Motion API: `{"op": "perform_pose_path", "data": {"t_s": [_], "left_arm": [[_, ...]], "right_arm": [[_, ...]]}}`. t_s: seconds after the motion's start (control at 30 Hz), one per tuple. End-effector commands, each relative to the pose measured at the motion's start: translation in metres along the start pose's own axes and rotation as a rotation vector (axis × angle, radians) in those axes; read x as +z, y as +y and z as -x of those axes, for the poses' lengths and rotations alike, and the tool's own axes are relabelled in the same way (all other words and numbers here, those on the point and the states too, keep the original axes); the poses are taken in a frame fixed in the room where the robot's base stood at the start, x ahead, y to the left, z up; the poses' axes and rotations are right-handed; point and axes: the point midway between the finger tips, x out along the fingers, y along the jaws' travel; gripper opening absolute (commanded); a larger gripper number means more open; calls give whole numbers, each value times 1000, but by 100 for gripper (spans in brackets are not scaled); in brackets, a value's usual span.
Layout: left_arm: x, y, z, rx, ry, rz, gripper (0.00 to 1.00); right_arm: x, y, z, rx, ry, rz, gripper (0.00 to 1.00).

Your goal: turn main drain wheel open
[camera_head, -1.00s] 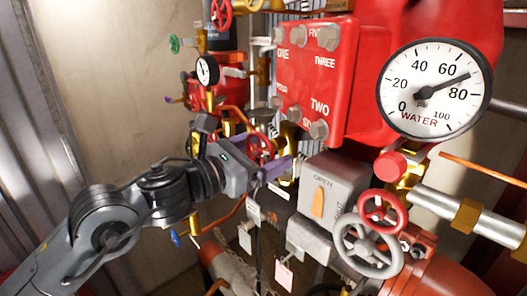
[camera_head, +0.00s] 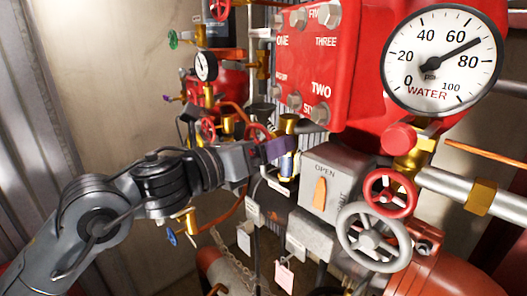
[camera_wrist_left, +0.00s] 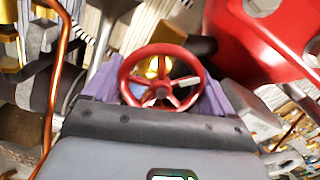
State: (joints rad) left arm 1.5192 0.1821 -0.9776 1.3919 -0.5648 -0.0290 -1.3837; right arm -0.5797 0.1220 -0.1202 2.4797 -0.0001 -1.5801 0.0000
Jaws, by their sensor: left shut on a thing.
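A small red spoked handwheel (camera_wrist_left: 162,80) sits between the two purple fingers of my left gripper (camera_wrist_left: 158,92) in the left wrist view. The fingers are shut on its rim from both sides. In the head view my left gripper (camera_head: 272,150) reaches in from the left at the middle of the pipework. The top of the same red wheel (camera_head: 258,132) shows just above it, and the rest is hidden by the gripper. No label reading main drain is legible. My right gripper is not in view.
A grey box marked OPEN (camera_head: 335,172) with an orange lever stands to the right of my gripper. A grey handwheel (camera_head: 372,238) and another red handwheel (camera_head: 390,192) are lower right. A red numbered box (camera_head: 310,65) and water gauge (camera_head: 443,60) are above. Tags hang below.

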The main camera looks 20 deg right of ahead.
Motion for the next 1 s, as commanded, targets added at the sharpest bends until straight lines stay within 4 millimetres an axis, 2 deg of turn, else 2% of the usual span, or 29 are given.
{"op": "perform_pose_path", "data": {"t_s": [0.4,1.0], "left_arm": [[0,-3,0,-2,-1,398,55],[4,-6,0,-2,-1,968,55]], "right_arm": [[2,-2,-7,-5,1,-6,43],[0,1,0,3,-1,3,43]]}}
